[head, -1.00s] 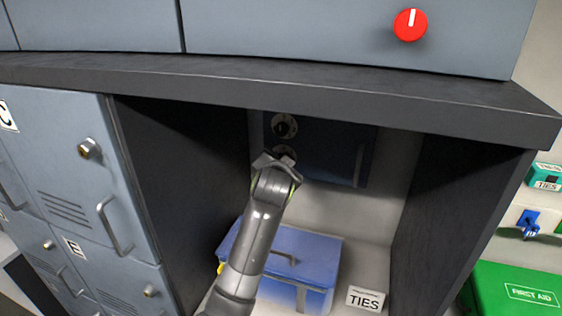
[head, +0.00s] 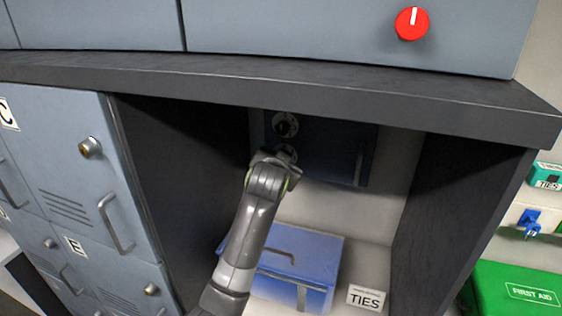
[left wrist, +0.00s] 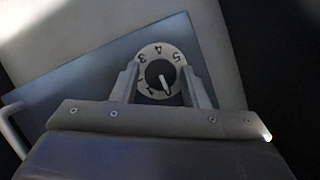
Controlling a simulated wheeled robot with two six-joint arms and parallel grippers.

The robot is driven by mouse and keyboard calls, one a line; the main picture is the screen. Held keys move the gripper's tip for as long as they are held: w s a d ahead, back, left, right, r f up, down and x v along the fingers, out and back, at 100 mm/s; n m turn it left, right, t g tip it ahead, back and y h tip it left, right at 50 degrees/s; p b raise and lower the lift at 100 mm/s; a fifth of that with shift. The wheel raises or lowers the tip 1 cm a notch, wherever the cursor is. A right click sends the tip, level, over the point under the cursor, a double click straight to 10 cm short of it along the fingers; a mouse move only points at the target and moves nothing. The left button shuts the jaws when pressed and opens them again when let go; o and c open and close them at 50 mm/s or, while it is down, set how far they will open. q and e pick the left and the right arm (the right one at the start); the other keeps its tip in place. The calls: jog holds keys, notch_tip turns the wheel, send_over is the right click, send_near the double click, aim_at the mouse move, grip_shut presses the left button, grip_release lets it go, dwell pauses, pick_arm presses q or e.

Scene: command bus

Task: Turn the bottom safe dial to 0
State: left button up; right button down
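The dark blue safe (head: 325,155) stands at the back of the open cubby. Its upper dial (head: 286,124) is in clear view, and the bottom dial (head: 288,151) is partly covered by my left gripper (head: 273,158). In the left wrist view, a round white dial (left wrist: 152,51) with dark numerals and a black knob (left wrist: 158,72) lies between the fingertips of my left gripper (left wrist: 160,72). The fingers are apart, one on each side of the knob, with visible gaps. The white pointer faces the lower part of the picture, and the numeral there is hard to read. My right gripper is not in view.
A blue box (head: 305,262) and a TIES label (head: 367,298) are below the safe. Dark cubby walls and a thick shelf edge (head: 330,95) surround the opening. Grey lockers (head: 75,165) stand left; a green first aid box (head: 510,292) is right.

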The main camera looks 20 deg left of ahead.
pick_arm(q)
jog(key=shift+o, duration=0.9)
jog(key=b+v, duration=0.5)
jog(key=v, duration=1.2)
jog(key=shift+s, duration=0.15)
